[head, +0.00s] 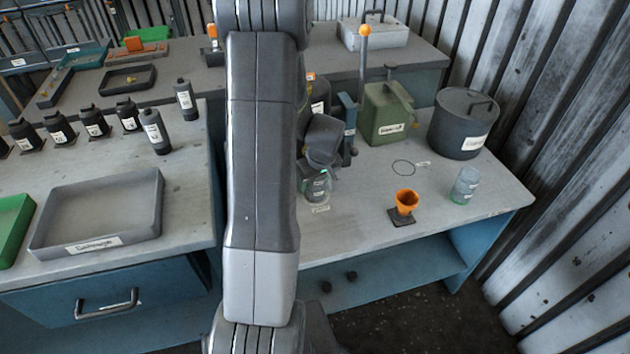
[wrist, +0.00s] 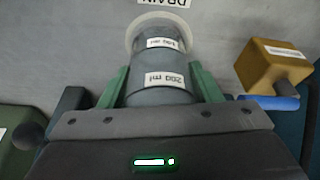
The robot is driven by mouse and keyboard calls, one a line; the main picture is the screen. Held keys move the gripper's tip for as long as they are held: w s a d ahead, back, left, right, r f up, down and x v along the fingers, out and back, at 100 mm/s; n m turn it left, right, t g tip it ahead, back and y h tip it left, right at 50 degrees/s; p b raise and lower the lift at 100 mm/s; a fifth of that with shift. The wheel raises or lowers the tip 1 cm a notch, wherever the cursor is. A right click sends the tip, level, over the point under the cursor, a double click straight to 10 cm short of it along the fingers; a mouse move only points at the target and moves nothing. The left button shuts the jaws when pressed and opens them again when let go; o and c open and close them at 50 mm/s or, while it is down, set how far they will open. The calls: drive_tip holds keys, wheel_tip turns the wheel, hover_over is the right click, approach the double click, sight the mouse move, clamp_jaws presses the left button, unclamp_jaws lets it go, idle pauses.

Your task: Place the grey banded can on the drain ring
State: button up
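In the wrist view my gripper (wrist: 162,72) has one green finger on each side of the grey banded can (wrist: 160,68), and the fingers appear to touch it. The can carries labels reading "200 ml" and "100 ml". A pale, see-through round rim (wrist: 137,32) shows around its far end, beside an upside-down "DRAIN" label (wrist: 163,2). In the head view a clear, glassy vessel (head: 316,187) shows under my gripper, with a small label (head: 320,209) in front. The drain ring itself is not clearly visible. I cannot tell whether the can touches the bench.
A green canister (head: 388,113) and a dark lidded pot (head: 462,124) stand behind. A brown block (wrist: 272,66) is close by in the wrist view.

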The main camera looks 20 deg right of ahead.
drive_tip(key=shift+o, duration=1.3)
drive_tip(key=shift+r, duration=0.15)
drive_tip(key=shift+r, duration=0.25)
drive_tip(key=p+v, duration=0.1)
drive_tip(key=v, duration=1)
drive_tip(key=shift+s+r, duration=0.2)
drive_tip(key=shift+r, duration=0.05)
drive_tip(key=shift+d, duration=0.15)
